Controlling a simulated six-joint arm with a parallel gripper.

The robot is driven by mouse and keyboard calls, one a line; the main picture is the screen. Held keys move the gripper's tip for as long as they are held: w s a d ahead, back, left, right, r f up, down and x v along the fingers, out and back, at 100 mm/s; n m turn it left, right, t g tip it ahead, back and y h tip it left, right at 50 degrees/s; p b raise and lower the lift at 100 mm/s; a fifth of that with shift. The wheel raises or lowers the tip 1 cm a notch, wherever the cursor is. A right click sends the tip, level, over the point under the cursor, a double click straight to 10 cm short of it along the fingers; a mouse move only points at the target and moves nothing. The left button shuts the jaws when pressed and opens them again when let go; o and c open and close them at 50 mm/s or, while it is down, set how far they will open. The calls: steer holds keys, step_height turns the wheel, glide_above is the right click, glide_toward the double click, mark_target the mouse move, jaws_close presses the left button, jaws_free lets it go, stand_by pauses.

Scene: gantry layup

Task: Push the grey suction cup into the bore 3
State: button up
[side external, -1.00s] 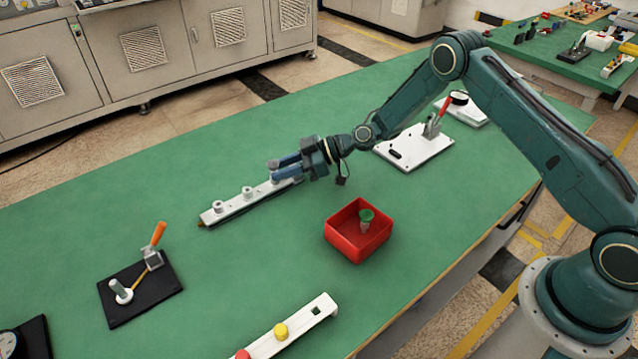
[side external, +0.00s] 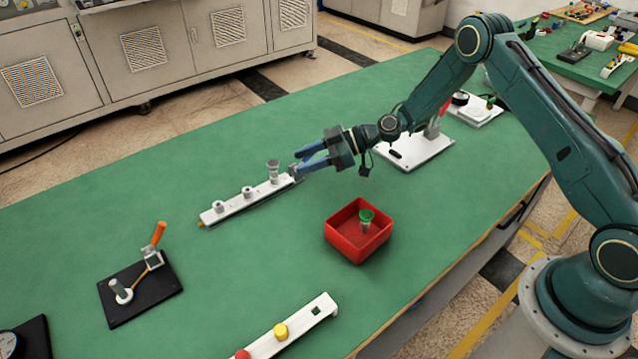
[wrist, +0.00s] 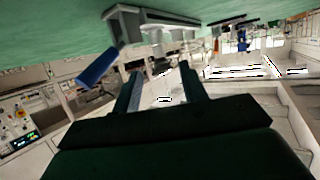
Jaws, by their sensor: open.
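The white bar (side external: 232,207) lies on the green table with several grey fittings along it. The two at its left end sit low. The grey suction cup (side external: 273,168) stands upright and taller at the third position from the left; how deep it sits in the bore I cannot tell. My gripper (side external: 299,161) is open and empty just to the right of the suction cup, slightly above the bar's right end and apart from the cup. In the wrist view my gripper (wrist: 161,72) has its fingers spread with nothing held between them.
A red bin (side external: 345,243) holding a green-topped grey cup (side external: 366,217) stands in front. A black plate with an orange-handled clamp (side external: 157,236) is at left. A white bar with coloured caps (side external: 313,314) lies at the near edge. A white plate (side external: 418,152) is behind my arm.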

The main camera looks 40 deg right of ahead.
steer(key=v, duration=0.7)
steer(key=shift+s+d, duration=0.15)
steer(key=shift+d, duration=0.15)
steer(key=shift+r, duration=0.15)
steer(key=s+a+r+m+g+h, duration=0.1)
steer(key=s+r+h, duration=0.2)
steer(key=s+r, duration=0.45)
steer(key=s+a+r+m+g+h, duration=0.15)
steer(key=s+r+h, duration=0.3)
steer(key=r, duration=0.55)
steer(key=s+d+r+m+h, duration=0.1)
steer(key=s+d+m, duration=0.1)
steer(key=s, duration=0.5)
steer(key=s+d+r+m+h, duration=0.2)
steer(key=s+m, duration=0.2)
steer(key=s, duration=0.4)
steer(key=s+d+r+m+t+h, duration=0.1)
steer(key=s+d+r+m, duration=0.1)
steer(key=s, duration=0.6)
steer(key=shift+s+d+r+m+h, duration=0.25)
steer(key=shift+d+m+h, duration=0.1)
steer(key=shift+m, duration=0.4)
